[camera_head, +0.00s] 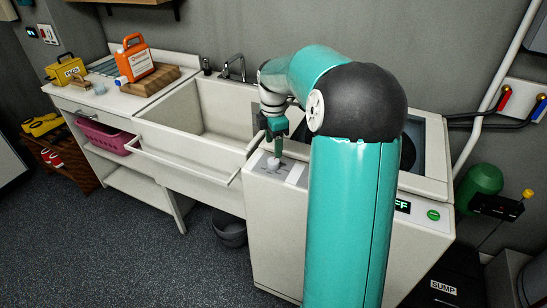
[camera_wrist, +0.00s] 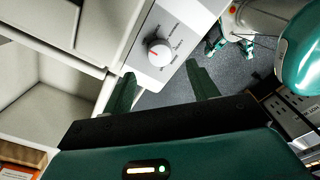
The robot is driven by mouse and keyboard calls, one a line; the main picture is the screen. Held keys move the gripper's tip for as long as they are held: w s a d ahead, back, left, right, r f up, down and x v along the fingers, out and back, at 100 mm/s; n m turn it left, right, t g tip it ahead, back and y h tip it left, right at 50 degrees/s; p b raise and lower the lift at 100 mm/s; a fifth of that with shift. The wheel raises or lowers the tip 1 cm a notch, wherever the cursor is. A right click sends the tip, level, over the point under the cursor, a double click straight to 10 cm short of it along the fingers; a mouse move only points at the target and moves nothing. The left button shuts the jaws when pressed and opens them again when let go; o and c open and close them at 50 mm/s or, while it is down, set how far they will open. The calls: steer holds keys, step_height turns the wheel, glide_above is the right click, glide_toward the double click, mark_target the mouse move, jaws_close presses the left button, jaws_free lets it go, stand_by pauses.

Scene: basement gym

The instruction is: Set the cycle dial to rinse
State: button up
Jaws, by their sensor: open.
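The cycle dial is a round white knob (camera_wrist: 158,53) with a red mark, on a light panel with small labels around it. The labels are too small to read, so I cannot tell which one the mark points at. In the head view the knob (camera_head: 273,163) sits on the left top of the washing machine (camera_head: 270,240). My gripper (camera_wrist: 160,70) is open, its two dark green fingers apart, with the knob just beyond the gap between the tips. In the head view my gripper (camera_head: 277,132) hangs above the knob. It looks empty. My arm hides part of the machine's top and front.
A sink (camera_head: 165,128) with a front rail stands left of the machine. A orange jug (camera_head: 134,58) and a yellow case (camera_head: 66,70) are on the counter. A bin (camera_head: 229,230) stands below.

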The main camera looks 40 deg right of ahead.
mark_target(273, 160)
step_height(273, 160, down, 6)
steer(key=shift+f, duration=0.1)
steer(key=c, duration=1)
